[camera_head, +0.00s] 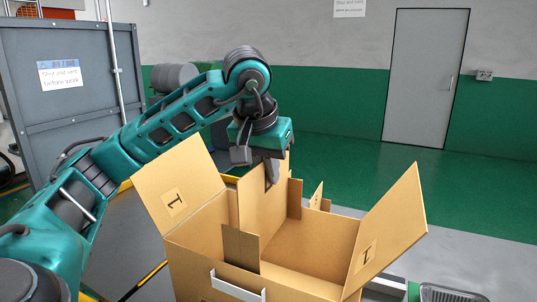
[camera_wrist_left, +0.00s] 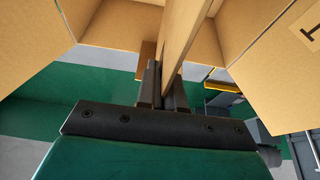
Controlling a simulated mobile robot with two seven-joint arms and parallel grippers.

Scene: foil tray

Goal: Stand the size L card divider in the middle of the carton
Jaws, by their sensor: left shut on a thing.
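The open cardboard carton (camera_head: 305,255) stands in the lower middle of the head view with its side flaps spread outward. My left gripper (camera_head: 271,172) is over the carton, shut on the top edge of an upright card divider (camera_head: 262,200). The divider stands inside the carton, toward its left-middle. In the left wrist view the divider (camera_wrist_left: 180,40) runs away from between the fingers (camera_wrist_left: 163,88). Its lower edge is hidden by the carton's front wall, so I cannot tell whether it touches the floor. My right gripper is not in view.
A small brown card piece (camera_head: 240,247) stands at the carton's front wall, above a white label holder (camera_head: 237,287). Another brown piece (camera_head: 295,198) shows at the back wall. A metal tray (camera_head: 455,294) lies at lower right. A grey cabinet (camera_head: 70,95) stands at left.

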